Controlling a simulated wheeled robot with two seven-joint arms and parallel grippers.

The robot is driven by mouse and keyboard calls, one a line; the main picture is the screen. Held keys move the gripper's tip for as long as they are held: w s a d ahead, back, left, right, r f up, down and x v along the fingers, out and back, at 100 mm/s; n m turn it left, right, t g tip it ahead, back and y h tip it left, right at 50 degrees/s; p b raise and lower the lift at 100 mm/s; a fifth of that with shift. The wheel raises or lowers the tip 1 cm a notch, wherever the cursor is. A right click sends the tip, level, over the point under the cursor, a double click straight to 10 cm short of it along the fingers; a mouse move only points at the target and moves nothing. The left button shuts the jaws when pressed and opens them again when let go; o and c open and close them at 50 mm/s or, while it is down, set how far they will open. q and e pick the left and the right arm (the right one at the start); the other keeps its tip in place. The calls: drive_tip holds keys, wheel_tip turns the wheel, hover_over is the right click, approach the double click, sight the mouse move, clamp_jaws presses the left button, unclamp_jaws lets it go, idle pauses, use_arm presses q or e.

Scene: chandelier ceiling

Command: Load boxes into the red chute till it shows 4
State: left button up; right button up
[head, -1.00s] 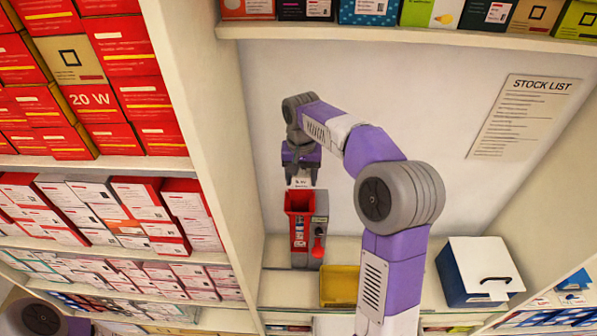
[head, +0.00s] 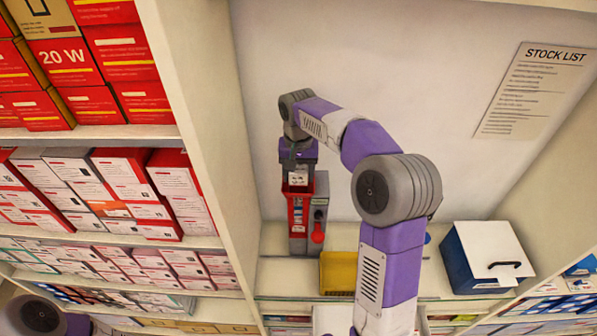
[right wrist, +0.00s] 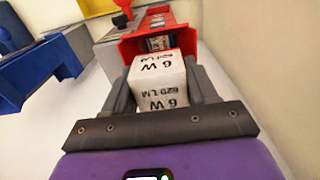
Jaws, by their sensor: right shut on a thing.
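The red chute (head: 298,215) stands upright on the back shelf, joined to a grey unit (head: 319,210) with a red knob (head: 318,235). No number on it can be read. My right gripper (head: 299,174) is at the chute's open top, shut on a white box (right wrist: 161,75) marked "6 W 820 LM". In the right wrist view the box sits between both fingers, its far end at the chute's mouth (right wrist: 190,38). Something box-like with print (right wrist: 160,43) shows inside the chute, partly hidden. My left gripper is out of view.
A yellow bin (head: 338,273) stands right of the chute. A blue box with a white lid (head: 490,258) is further right. A stock list (head: 535,92) hangs on the wall.

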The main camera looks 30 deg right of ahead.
drive_tip(key=shift+f, duration=0.15)
drive_tip(key=shift+f+b, duration=0.3)
drive_tip(key=shift+f, duration=0.05)
drive_tip(key=shift+f+b, duration=0.35)
drive_tip(key=shift+f, duration=0.2)
drive_tip(key=o, duration=1)
drive_tip(key=shift+o, duration=0.2)
